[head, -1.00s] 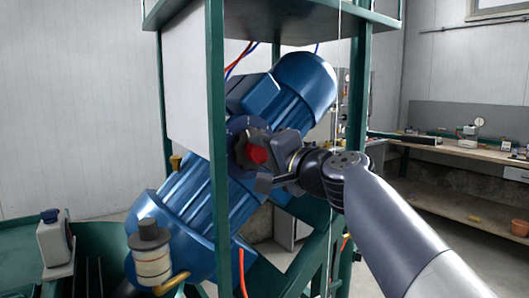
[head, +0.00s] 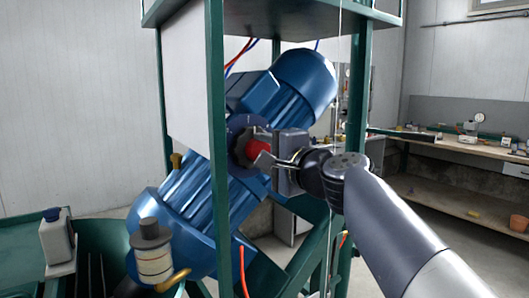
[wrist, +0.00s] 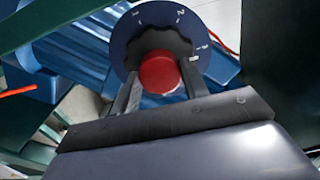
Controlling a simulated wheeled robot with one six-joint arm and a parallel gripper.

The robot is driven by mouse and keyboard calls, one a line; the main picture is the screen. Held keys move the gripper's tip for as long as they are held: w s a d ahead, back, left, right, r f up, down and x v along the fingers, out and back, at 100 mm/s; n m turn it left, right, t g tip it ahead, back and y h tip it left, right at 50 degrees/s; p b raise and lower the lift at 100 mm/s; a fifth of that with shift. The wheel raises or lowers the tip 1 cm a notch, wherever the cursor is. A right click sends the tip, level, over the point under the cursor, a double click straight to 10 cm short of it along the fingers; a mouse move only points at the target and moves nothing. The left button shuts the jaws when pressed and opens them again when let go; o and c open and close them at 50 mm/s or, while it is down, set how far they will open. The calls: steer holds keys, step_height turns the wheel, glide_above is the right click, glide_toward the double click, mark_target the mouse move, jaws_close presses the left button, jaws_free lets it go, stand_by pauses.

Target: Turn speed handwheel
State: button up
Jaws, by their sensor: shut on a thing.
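The speed handwheel is a dark knob (head: 241,151) with a red centre (head: 257,147). It sits in front of a dark blue dial (head: 237,122) on the blue motor unit. In the wrist view the dark scalloped handwheel (wrist: 158,42) shows around the red centre (wrist: 159,73), with white numbers on the dial (wrist: 128,24) behind it. My gripper (head: 262,160) reaches in from the right and is shut on the handwheel. In the wrist view my gripper's two fingers (wrist: 160,88) lie on either side of the red centre. Their exact contact points are partly hidden.
A green frame post (head: 217,160) stands just left of the handwheel, and another post (head: 359,100) stands behind my wrist. Blue motor housings (head: 305,78) lie above and below. A bottle-like container (head: 56,237) is at lower left. A workbench (head: 470,145) stands far right.

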steer(key=o, duration=1)
steer(key=shift+c, duration=0.2)
steer(key=b+v, duration=0.1)
steer(key=v, duration=0.9)
steer(key=shift+s+d, duration=0.3)
steer(key=x, duration=1.1)
steer(key=shift+p, duration=0.45)
steer(key=shift+s, duration=0.1)
